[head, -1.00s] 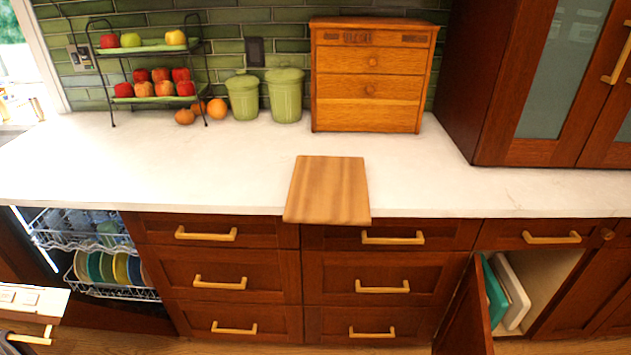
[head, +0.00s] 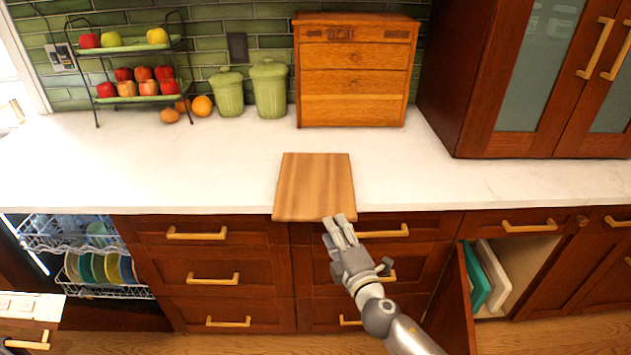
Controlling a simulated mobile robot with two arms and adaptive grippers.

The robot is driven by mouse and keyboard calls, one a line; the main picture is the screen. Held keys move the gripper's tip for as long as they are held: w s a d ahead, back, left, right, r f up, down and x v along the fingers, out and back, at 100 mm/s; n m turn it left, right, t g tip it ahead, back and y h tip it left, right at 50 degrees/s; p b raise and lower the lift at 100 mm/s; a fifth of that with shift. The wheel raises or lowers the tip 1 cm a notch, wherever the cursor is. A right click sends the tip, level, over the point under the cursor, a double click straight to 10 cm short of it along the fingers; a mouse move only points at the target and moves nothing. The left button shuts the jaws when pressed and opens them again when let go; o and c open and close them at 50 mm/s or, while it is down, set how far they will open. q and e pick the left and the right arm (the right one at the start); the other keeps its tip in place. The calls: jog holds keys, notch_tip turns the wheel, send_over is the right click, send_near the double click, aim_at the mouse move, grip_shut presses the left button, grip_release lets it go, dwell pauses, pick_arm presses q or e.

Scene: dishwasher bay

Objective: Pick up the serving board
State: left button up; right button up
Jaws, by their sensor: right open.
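The serving board (head: 315,187) is a flat wooden board with light and dark stripes. It lies on the white counter, and its front end sticks out over the counter's front edge. My right gripper (head: 339,222) is in front of the drawers, just below the board's front right corner. Its fingers point up towards that corner and it is empty. I cannot tell from this view whether a fingertip touches the board. My left gripper is not in view.
A wooden drawer box (head: 352,72) and green canisters (head: 269,90) stand behind the board. A fruit rack (head: 128,48) is at the left. An open dishwasher (head: 85,250) and an open cabinet door (head: 452,305) flank the drawers. The counter around the board is clear.

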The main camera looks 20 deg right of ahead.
aim_at(323, 208)
jog(key=w, duration=0.8)
jog(key=shift+w+a+p, duration=0.2)
jog(key=shift+a+p, duration=0.05)
jog(key=shift+p, duration=0.15)
grip_shut()
jog(key=shift+r, duration=0.1)
